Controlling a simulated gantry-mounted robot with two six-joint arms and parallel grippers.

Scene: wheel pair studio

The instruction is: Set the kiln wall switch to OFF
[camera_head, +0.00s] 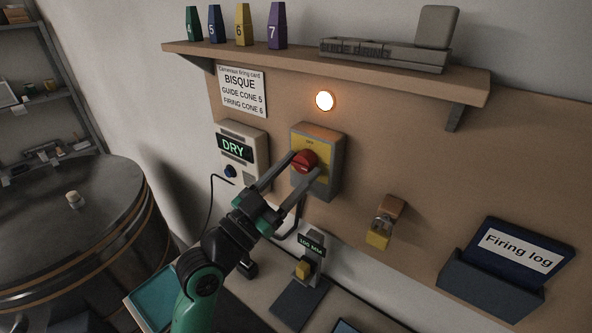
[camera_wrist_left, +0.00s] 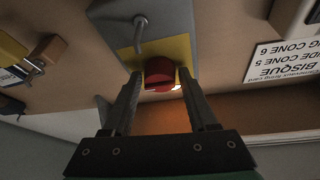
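The kiln wall switch (camera_head: 330,148) is a grey box with a yellow face and a round red knob (camera_head: 304,161), mounted on the brown wall panel. My left gripper (camera_head: 305,166) reaches up to it with its two fingers spread, one on each side of the knob. In the left wrist view the red knob (camera_wrist_left: 160,76) sits between the fingertips (camera_wrist_left: 160,72), with narrow gaps visible beside it. My right gripper is not in view.
A lit round lamp (camera_head: 325,100) is above the switch. A DRY display box (camera_head: 255,133) is close on its left. A yellow padlock (camera_head: 379,234) hangs at right, and a firing log holder (camera_head: 487,285) is farther right. A shelf (camera_head: 350,65) juts out above.

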